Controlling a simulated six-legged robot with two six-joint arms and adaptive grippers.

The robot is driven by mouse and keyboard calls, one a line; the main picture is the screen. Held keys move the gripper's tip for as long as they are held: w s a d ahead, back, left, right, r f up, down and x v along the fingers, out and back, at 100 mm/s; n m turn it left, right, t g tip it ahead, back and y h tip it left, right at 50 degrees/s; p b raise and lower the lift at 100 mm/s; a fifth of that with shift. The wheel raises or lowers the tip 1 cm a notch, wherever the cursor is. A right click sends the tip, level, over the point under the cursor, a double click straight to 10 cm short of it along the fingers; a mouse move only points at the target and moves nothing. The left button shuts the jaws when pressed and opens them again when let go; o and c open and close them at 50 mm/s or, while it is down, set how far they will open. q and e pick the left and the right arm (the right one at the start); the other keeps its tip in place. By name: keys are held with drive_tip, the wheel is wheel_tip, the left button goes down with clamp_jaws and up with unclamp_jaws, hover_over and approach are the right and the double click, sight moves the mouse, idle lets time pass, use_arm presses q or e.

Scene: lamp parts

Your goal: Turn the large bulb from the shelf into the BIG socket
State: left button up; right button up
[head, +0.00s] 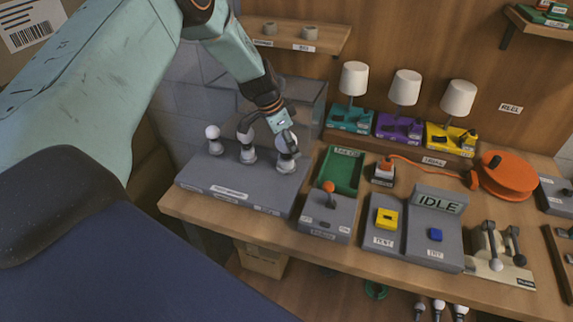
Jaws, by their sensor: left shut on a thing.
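A grey socket block (222,183) stands at the left end of the workbench, with labels along its front edge too small to read. A small white bulb (213,133) stands upright at its left, and another bulb (245,152) stands at its middle. My left gripper (285,136) points down over the block's right position and is shut on a white bulb (288,160) there. The fingers hide part of this bulb. It looks upright over or in the right socket; I cannot tell how deep it sits. My right gripper is not in view.
A wall shelf (325,40) behind holds two small grey pieces. Right of the block are a green tray (342,170), a lever box (327,213), a test unit with an IDLE display (437,203) and an orange cable reel (505,175). Three lamps stand behind. Several bulbs (438,305) show below the bench.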

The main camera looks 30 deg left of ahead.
use_arm(q)
drive_tip(key=shift+w+a+b, duration=0.15)
drive_tip(key=shift+w+b, duration=0.05)
drive_tip(key=shift+b, duration=0.25)
drive_tip(key=shift+r+m+g+h+b, duration=0.1)
drive_tip(key=shift+m+g+h+b, duration=0.25)
drive_tip(key=shift+m+b, duration=1.65)
drive_tip(key=shift+s+m+g+h+b, duration=0.3)
drive_tip(key=shift+m+b, duration=0.6)
drive_tip(key=shift+b, duration=0.8)
drive_tip(key=shift+m+g+b, duration=0.25)
drive_tip(key=shift+m+b, duration=0.15)
drive_tip(key=shift+m, duration=0.1)
